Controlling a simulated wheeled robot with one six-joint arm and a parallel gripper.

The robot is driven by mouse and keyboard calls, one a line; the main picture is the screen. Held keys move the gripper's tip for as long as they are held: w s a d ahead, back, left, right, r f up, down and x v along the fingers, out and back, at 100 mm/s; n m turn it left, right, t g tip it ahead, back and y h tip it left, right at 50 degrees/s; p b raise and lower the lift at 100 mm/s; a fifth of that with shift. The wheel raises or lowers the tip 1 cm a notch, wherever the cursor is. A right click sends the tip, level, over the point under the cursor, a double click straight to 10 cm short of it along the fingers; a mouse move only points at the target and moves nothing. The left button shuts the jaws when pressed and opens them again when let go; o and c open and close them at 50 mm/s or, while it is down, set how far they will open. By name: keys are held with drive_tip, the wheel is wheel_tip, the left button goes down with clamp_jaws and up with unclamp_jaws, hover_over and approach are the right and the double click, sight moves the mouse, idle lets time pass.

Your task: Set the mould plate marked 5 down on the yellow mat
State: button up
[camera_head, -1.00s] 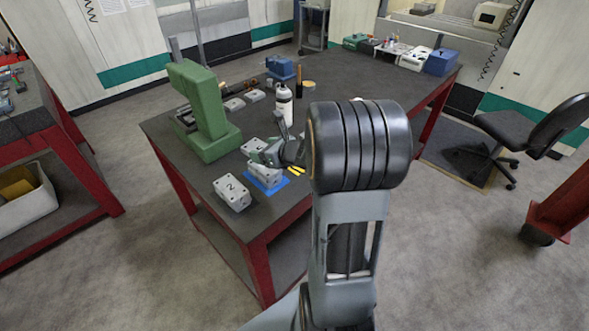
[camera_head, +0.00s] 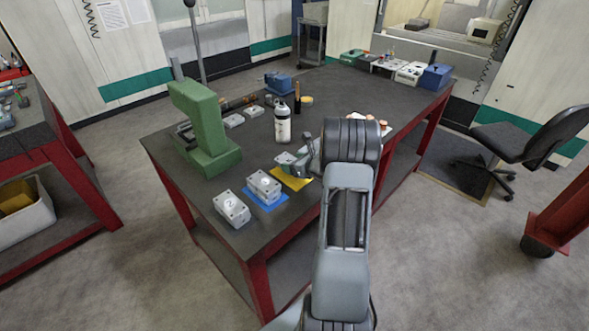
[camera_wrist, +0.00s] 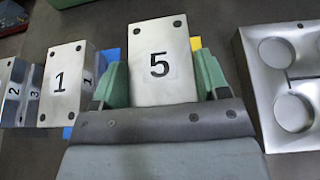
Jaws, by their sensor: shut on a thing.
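The mould plate marked 5 (camera_wrist: 160,55) is a grey metal block with corner holes. My gripper (camera_wrist: 160,75) is shut on it, a green finger at each side; the gripper also shows in the head view (camera_head: 303,162). The held plate (camera_head: 285,160) appears over the back left part of the yellow mat (camera_head: 292,181), and part of it is hidden by my gripper. A strip of yellow (camera_wrist: 195,43) shows beside the plate in the wrist view. I cannot tell whether the plate touches the mat.
The plate marked 1 (camera_wrist: 62,85) sits on a blue mat (camera_head: 268,203), left of the held plate. The plate marked 2 (camera_head: 231,208) stands further left. A green press-like block (camera_head: 200,125) and a white bottle (camera_head: 282,122) stand behind. A metal piece with round faces (camera_wrist: 285,95) lies at right.

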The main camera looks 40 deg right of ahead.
drive_tip(key=shift+w+d+f, duration=0.15)
drive_tip(key=shift+d+f, duration=0.15)
wheel_tip(320, 180, down, 3)
drive_tip(key=shift+r+p, duration=0.15)
drive_tip(key=shift+p, duration=0.5)
drive_tip(key=shift+f, duration=0.2)
drive_tip(key=shift+f+b, duration=0.2)
drive_tip(key=shift+b, duration=0.1)
drive_tip(key=o, duration=1.3)
drive_tip(key=shift+c, duration=0.2)
